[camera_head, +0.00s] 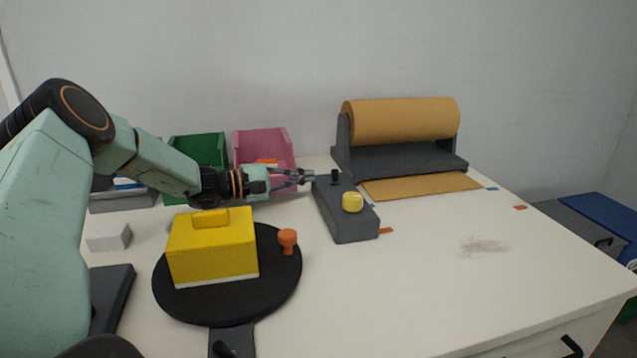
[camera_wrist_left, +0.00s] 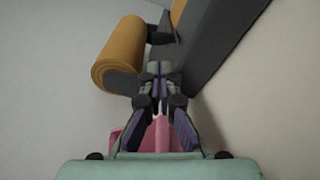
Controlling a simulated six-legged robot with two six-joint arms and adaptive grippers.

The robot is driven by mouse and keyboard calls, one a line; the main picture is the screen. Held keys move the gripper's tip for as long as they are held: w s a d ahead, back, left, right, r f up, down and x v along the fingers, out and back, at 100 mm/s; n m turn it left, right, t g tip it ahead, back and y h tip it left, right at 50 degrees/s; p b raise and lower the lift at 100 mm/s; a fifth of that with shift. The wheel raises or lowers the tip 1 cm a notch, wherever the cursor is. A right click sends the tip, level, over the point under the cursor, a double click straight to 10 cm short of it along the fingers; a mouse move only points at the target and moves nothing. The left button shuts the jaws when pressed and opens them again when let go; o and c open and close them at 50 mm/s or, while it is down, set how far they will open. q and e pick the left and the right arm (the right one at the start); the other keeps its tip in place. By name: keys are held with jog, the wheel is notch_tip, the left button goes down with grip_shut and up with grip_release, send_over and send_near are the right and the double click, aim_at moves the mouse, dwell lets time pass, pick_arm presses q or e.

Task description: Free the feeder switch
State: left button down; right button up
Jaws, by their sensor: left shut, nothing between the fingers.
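A dark grey switch box (camera_head: 346,222) lies on the table right of centre in the head view. A yellow knob (camera_head: 352,202) sits on its top, and a small black peg (camera_head: 335,175) stands near its far end. A grey face, likely this box (camera_wrist_left: 220,40), fills the upper right of the left wrist view. My left gripper (camera_head: 311,177) is shut and empty, its tips beside the far end of the box, close to the black peg. Its closed fingers also show in the left wrist view (camera_wrist_left: 158,72). Whether the tips touch the peg I cannot tell. My right gripper is not in view.
A brown paper roll (camera_head: 402,121) on a grey stand is behind the box. A black turntable (camera_head: 285,277) holds a yellow block (camera_head: 213,252) and an orange knob (camera_head: 288,238). Green (camera_head: 201,150) and pink (camera_head: 264,143) bins stand behind my left arm.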

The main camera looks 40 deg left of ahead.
aim_at(318, 182)
pick_arm(q)
jog(key=shift+b+x, duration=0.6)
jog(key=shift+x, duration=1.45)
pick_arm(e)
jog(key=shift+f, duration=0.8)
pick_arm(q)
jog(key=shift+s+r, duration=0.1)
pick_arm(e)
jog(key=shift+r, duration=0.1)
